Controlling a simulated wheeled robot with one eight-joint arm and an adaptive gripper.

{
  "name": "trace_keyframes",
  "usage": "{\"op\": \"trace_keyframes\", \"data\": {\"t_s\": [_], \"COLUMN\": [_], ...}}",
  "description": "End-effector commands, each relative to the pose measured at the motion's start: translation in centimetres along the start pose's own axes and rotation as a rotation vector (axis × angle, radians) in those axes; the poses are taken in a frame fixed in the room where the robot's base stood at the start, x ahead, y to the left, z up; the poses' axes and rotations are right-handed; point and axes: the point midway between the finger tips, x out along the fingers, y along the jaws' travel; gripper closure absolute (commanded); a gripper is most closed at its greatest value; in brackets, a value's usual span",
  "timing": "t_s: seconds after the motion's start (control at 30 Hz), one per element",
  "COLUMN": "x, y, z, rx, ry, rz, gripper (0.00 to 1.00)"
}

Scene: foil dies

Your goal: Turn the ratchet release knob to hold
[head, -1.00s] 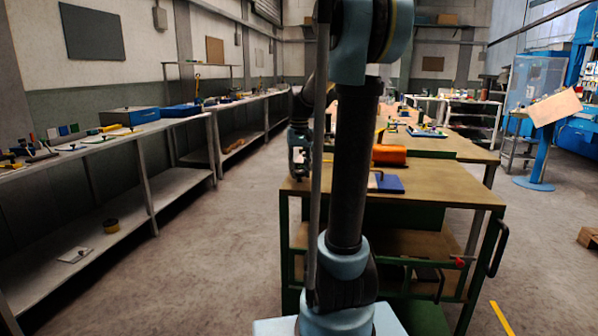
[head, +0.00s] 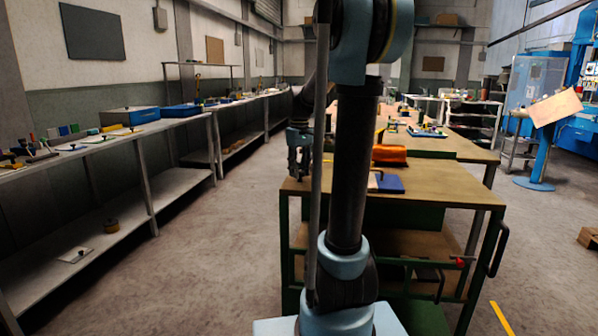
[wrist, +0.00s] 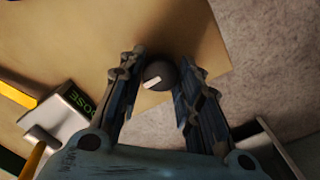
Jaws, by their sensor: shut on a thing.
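In the wrist view a dark round knob (wrist: 160,72) with a white mark on its face sits near the edge of a tan worktop. My gripper (wrist: 157,78) has one finger on each side of the knob and is shut on it. The white mark lies at a slant. In the head view my gripper (head: 299,158) is at the left end of the near green-framed bench (head: 440,186), partly behind my arm. The knob cannot be made out there.
An orange object (head: 390,154) and a blue block (head: 386,184) lie on the bench. Open floor (head: 225,240) lies left of it.

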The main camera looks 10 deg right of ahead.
Motion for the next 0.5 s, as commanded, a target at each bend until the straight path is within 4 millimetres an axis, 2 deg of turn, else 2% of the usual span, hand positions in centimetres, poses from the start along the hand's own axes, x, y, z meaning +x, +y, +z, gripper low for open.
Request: {"op": "trace_keyframes", "data": {"t_s": [0.2, 0.23, 0.3, 0.5], "x": [-0.08, -0.08, -0.07, -0.04], "y": [0.14, 0.15, 0.13, 0.07], "z": [-0.13, -0.12, -0.11, -0.05], "rx": [0.001, 0.001, 0.001, 0.001], "ry": [0.002, 0.002, 0.002, 0.001], "rz": [0.003, 0.003, 0.003, 0.001], "gripper": [0.92, 0.64, 0.48, 0.48]}}
